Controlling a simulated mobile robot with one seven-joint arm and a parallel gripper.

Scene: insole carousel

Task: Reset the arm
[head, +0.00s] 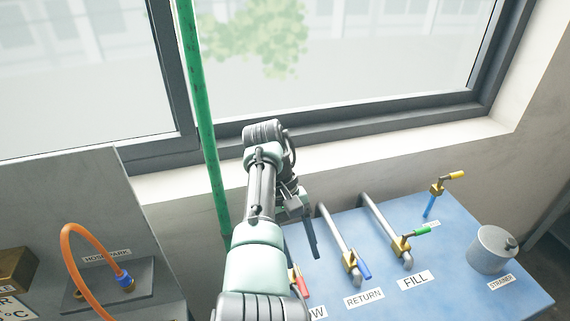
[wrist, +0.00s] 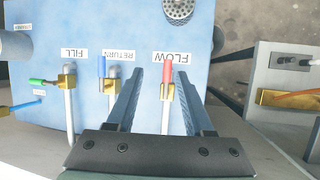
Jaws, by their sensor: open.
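My arm reaches over the blue panel (head: 450,245). My gripper (head: 308,230) is open and empty above the panel's left part, its dark fingers pointing down. In the wrist view my gripper (wrist: 160,74) shows two parted fingers, with the red-handled FLOW valve (wrist: 167,78) framed between them. I cannot tell how far above it they are. In the head view the red handle (head: 301,284) is partly hidden by my arm.
The blue RETURN handle (head: 365,270), green FILL handle (head: 422,231), yellow handle (head: 457,175) and strainer canister (head: 493,250) stand on the panel. A green vertical pipe (head: 205,130) is left of my arm. An orange hose (head: 72,262) loops at left.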

